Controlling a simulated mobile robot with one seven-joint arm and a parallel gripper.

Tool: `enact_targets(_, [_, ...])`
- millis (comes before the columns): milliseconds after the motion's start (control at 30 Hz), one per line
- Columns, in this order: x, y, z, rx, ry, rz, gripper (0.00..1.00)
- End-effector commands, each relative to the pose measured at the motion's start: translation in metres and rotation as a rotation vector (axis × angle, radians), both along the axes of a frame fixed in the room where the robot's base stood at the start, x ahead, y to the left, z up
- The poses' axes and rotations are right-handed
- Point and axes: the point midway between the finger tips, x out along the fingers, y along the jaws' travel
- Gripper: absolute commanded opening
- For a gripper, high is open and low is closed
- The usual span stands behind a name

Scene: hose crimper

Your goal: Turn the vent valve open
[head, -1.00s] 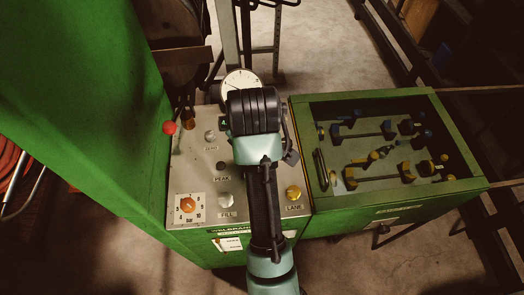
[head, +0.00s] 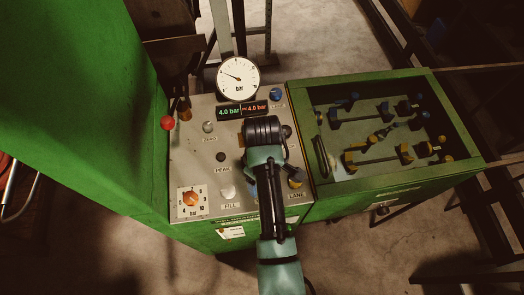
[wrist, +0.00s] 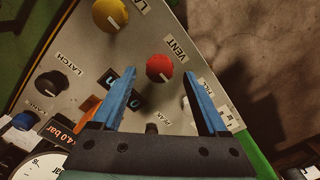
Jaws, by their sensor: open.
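The red vent knob (wrist: 159,68), with a pale pointer line, sits on the grey panel beside its VENT label (wrist: 175,47) in the wrist view. My gripper (wrist: 158,74) is open, with its blue fingers on either side of the knob in the picture. I cannot tell whether the fingertips reach down around it; no contact shows. The round gauge (head: 238,77) stands at the panel's back, above a display (head: 242,110) reading 4.0 bar twice.
Near the vent are the yellow lane knob (wrist: 110,15), the black latch knob (wrist: 49,84) and the fill knob (head: 227,191). An orange dial (head: 190,199) and a red-balled lever (head: 167,123) are at left. A green tool case (head: 300,103) stands at right.

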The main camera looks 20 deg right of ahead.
Motion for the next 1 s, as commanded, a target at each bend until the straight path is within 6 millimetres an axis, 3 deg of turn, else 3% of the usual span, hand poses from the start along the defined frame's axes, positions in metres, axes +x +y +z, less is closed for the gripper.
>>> enact_targets(200, [0.0,0.0,-0.022,0.0,0.0,0.0,0.77])
enact_targets(567, [0.0,0.0,-0.026,0.0,0.0,0.0,0.75])
enact_targets(900, [0.0,0.0,-0.026,0.0,-0.001,0.0,0.14])
enact_targets(1000, [0.0,0.0,-0.026,0.0,-0.001,0.0,0.0])
